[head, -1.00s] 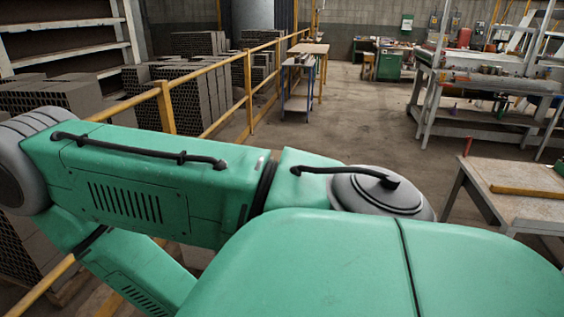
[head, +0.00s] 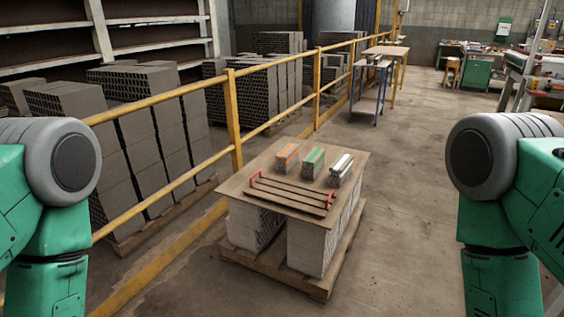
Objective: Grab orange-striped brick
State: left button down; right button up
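The orange-striped brick (head: 287,157) stands on a brown board (head: 262,167) in the middle of the head view, at the left end of a row of three bricks. A green-striped brick (head: 313,163) is just right of it, and a white-striped brick (head: 341,170) is right of that. The three stand apart from each other. My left arm comes in at the left edge and my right arm at the right edge. Both grippers are out of view, and neither arm is near the bricks.
A dark rack with red end handles (head: 291,193) lies in front of the bricks. The board rests on stacked pale bricks (head: 312,243) on a wooden pallet (head: 318,288). A yellow railing (head: 233,120) runs behind and left. The floor (head: 410,170) to the right is clear.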

aim_at(287, 159)
jog(key=i+z, duration=0.1)
jog(key=z, duration=0.55)
jog(key=i+j+z, duration=0.3)
jog(key=i+j, duration=0.2)
jog(key=j, duration=0.15)
jog(key=i+j+z, duration=0.35)
jog(key=j, duration=0.4)
jog(key=i+j+z, duration=0.15)
jog(key=j, duration=0.3)
jog(key=i+j, duration=0.25)
jog(key=j, duration=0.15)
jog(key=i+j, duration=0.55)
jog(key=j, duration=0.25)
